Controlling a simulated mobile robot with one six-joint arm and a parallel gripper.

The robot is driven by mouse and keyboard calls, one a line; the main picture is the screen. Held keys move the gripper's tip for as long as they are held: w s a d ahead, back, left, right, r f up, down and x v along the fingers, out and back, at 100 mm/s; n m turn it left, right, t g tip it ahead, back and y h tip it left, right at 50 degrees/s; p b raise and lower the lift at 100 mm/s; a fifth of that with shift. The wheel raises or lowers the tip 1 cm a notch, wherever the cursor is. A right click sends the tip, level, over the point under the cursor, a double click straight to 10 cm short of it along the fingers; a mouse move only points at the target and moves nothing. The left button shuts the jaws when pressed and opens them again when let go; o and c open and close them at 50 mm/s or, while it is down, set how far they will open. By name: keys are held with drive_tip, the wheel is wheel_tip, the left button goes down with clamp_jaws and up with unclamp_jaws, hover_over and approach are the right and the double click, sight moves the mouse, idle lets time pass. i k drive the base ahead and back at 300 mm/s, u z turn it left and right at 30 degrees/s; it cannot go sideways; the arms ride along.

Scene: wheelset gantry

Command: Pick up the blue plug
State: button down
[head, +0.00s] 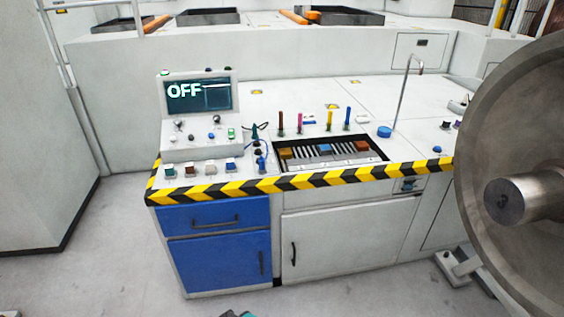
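A small dark-blue plug-like piece (260,161) stands on the white bench top, just left of the slotted tray, with thin dark and blue cables beside it. It is too small to tell whether it sits in a socket. Other blue pieces are a small blue-topped block (231,163) at the right end of a row of coloured pieces, a blue block (324,149) in the tray and a round blue knob (384,132) further right. I cannot tell for certain which is the blue plug. My gripper is not recognisable in the head view.
A console (197,118) reading OFF stands at the bench's left. A slotted tray (349,167) and upright coloured sticks (330,119) lie right of the cables. A thin bent rod (402,92) rises behind. A large metal wheel (500,130) blocks the right. Floor in front (110,270) is mostly clear.

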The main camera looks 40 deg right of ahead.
sight(262, 160)
drive_tip(key=z, duration=0.85)
drive_tip(key=k, duration=0.95)
drive_tip(key=i, duration=0.65)
drive_tip(key=z, duration=0.05)
